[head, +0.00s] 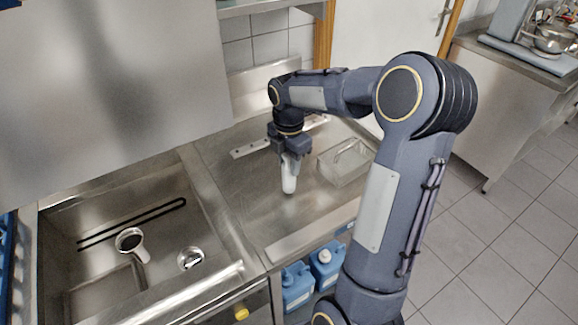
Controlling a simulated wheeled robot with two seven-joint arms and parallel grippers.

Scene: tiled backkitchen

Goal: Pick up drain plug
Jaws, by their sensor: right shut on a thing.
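My right gripper (289,164) points down over the steel drainboard (235,175), to the right of the sink. It is shut on a white upright cylinder, which I take to be the drain plug (288,185). The fingers cover its upper part. Its lower end is at or just above the steel surface; I cannot tell whether it touches. My left gripper is not in view.
The sink (215,215) at left holds a round dark-centred thing with a light handle (130,240) and a round drain (190,258). A clear rectangular container (345,165) stands right of my gripper. Blue canisters (297,287) sit below. A steel panel (110,80) overhangs the sink.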

